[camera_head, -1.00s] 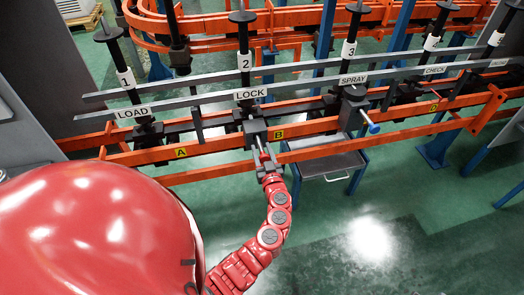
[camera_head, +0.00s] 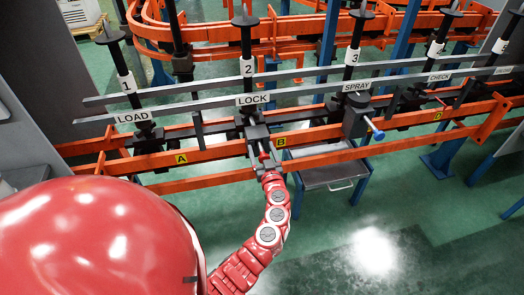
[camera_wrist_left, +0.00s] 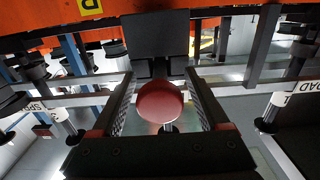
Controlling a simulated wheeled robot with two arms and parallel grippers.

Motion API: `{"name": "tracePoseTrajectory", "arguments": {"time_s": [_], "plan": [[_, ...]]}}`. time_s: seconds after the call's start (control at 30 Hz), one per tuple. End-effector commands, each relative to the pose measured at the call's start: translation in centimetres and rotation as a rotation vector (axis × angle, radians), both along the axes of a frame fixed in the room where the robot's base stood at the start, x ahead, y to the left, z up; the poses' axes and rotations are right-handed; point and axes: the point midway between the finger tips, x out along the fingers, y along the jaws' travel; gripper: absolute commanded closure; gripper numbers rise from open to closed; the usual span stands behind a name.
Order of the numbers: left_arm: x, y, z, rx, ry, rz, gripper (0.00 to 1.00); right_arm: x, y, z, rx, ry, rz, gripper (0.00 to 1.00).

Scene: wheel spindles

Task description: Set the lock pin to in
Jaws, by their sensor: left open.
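The lock pin's round red knob (camera_wrist_left: 160,102) faces me in the wrist view, in front of a dark block (camera_wrist_left: 156,40). In the head view the red pin (camera_head: 262,153) sticks out toward me below the LOCK sign (camera_head: 253,99). My left gripper (camera_head: 266,165) is at the pin. Its fingers (camera_wrist_left: 160,112) stand open on either side of the knob, with a gap visible on both sides. Whether the pin is in or out is hard to tell. My right gripper is not in view.
Orange rails (camera_head: 200,152) run across in front of the numbered spindles. A blue-tipped knob (camera_head: 376,133) sticks out at the SPRAY station (camera_head: 357,86) to the right. A grey tray cart (camera_head: 330,172) stands below. The green floor (camera_head: 420,240) at front right is clear.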

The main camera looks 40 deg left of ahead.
Motion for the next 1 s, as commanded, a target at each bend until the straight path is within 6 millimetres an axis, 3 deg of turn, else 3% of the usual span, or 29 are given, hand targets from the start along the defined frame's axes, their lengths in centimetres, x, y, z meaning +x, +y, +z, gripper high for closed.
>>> {"name": "tracePoseTrajectory", "arguments": {"time_s": [0.23, 0.7, 1.0], "plan": [[-1.1, -1.5, -0.1, -0.001, -0.002, -0.003, 0.22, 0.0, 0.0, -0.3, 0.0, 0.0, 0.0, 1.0], [-8.8, -10.7, -0.2, -0.001, 0.0, -0.008, 0.22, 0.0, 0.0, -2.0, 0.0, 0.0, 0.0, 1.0], [-11.1, -13.1, -0.1, 0.001, 0.001, -0.003, 0.22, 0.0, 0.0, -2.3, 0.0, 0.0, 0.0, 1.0]]}}
